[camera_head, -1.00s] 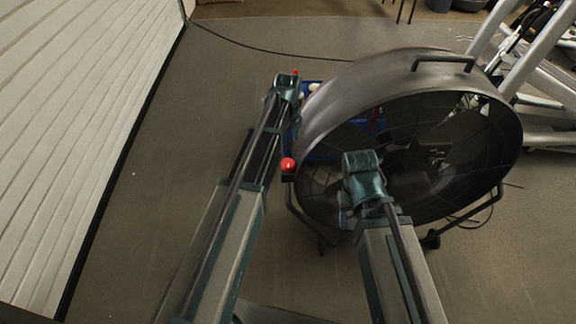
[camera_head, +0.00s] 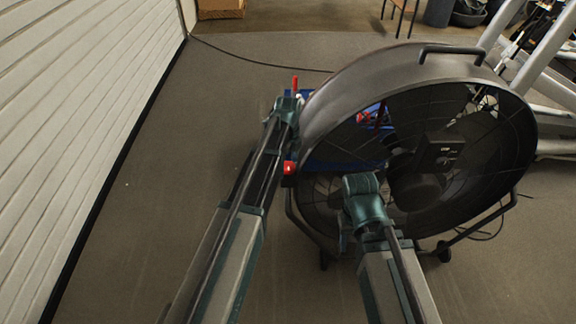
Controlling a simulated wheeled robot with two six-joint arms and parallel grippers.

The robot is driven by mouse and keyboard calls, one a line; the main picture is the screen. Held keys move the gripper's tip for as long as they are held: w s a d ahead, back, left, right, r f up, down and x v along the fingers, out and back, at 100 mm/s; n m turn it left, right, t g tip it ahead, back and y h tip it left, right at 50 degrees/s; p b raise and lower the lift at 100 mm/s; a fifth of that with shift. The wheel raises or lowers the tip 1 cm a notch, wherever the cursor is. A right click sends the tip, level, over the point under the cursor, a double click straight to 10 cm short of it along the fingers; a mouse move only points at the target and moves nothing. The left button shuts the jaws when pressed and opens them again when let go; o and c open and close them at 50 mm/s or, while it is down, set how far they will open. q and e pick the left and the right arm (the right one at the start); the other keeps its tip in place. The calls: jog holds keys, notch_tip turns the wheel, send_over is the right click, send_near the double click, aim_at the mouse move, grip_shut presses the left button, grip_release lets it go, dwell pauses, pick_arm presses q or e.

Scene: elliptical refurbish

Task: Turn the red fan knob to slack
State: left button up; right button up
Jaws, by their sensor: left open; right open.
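The large round drum fan (camera_head: 345,85) stands tilted on its wheeled frame, right of centre. A small red knob (camera_head: 290,168) shows at the left edge of its housing. My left arm reaches up past the knob on its left. My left gripper (camera_head: 288,103) is open beside the housing's left rim, beyond the knob in the picture. My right gripper (camera_head: 362,188) is open in front of the lower left part of the fan's grille. The fingertips of both grippers are hard to make out. I cannot tell whether either touches the fan.
A blue object (camera_head: 335,162) with red parts lies behind the fan, partly hidden. A white slatted wall (camera_head: 80,110) runs along the left. A black cable (camera_head: 245,60) crosses the floor behind. Grey metal bars (camera_head: 510,25) stand at right. The floor between wall and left arm is clear.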

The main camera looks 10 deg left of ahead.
pick_arm(q)
jog(key=c, duration=1.4)
jog(key=shift+n, duration=0.3)
jog(key=n, duration=0.3)
jog(key=shift+n, duration=0.4)
jog(key=n, duration=0.3)
jog(key=shift+n, duration=0.3)
jog(key=n, duration=0.4)
jog(key=shift+n, duration=2.4)
